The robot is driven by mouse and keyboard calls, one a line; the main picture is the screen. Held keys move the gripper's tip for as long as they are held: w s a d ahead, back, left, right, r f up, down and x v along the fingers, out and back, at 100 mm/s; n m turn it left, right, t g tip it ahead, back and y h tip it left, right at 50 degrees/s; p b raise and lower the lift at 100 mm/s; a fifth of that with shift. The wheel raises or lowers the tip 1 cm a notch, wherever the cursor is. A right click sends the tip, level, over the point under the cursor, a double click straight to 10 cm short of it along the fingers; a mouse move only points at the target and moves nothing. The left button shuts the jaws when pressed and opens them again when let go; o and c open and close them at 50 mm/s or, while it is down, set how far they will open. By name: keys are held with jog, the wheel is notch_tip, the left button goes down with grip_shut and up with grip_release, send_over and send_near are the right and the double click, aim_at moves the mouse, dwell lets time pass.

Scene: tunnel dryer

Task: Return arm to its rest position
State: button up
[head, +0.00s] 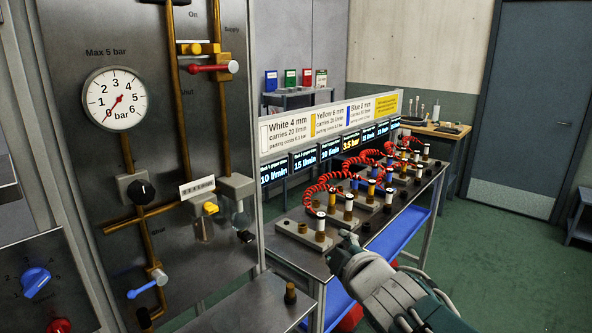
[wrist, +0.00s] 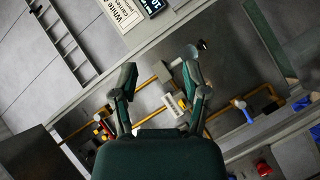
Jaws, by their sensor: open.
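My gripper (head: 345,246) is at the front edge of the long metal bench (head: 290,256) in the head view, with my arm reaching in from the lower right. In the wrist view my gripper (wrist: 160,68) shows two green and grey fingers spread apart, with nothing held between them. Beyond the fingers, the grey panel (wrist: 160,110) with brass pipes appears tilted. The exact gap between my gripper and the bench cannot be told.
The panel (head: 95,190) with a pressure gauge (head: 115,99), valves and knobs stands at left. The bench carries several fittings with red coiled hoses (head: 322,186) under lit displays (head: 304,160). Green floor (head: 500,270) is clear at right, before a grey door (head: 525,110).

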jog(key=s+d+f+m+g+h, duration=0.4)
jog(key=s+d+f+m, duration=0.1)
jog(key=s+d+m, duration=0.25)
jog(key=s+f+m+g, duration=0.2)
jog(key=s+m, duration=0.1)
jog(key=s, duration=0.3)
jog(key=s+d+f+m+g, duration=0.1)
jog(key=s+f+m+g, duration=0.2)
jog(key=s+m, duration=0.1)
jog(key=shift+s+f, duration=0.3)
jog(key=shift+s, duration=0.55)
jog(key=shift+m, duration=0.25)
